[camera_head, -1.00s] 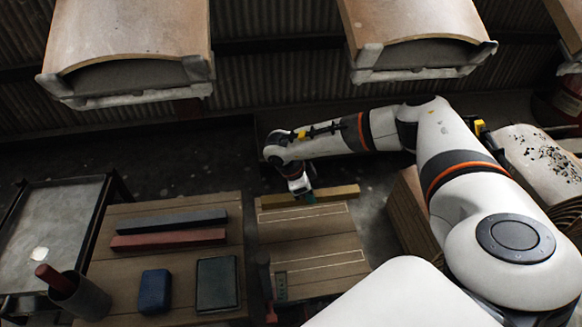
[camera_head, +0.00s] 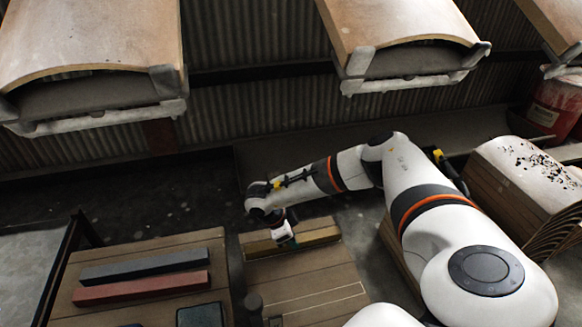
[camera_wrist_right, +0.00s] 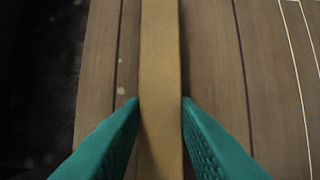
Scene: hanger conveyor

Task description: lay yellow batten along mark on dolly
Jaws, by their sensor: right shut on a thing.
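The yellow batten (camera_head: 318,234) lies across the far end of the wooden dolly (camera_head: 290,272), roughly parallel to its far edge. My right gripper (camera_head: 285,243) is shut on the batten near its middle. In the right wrist view the batten (camera_wrist_right: 160,50) runs lengthwise between the teal fingers of my right gripper (camera_wrist_right: 160,101), over the planks. A thin white outlined mark (camera_head: 335,299) shows on the dolly nearer to me. White lines also show right of the batten in the wrist view (camera_wrist_right: 299,80). I cannot tell whether the batten touches the planks. My left gripper is not in view.
Large curved panels (camera_head: 400,25) hang above. Stacked curved boards (camera_head: 525,170) stand at right. The dolly's near planks look clear.

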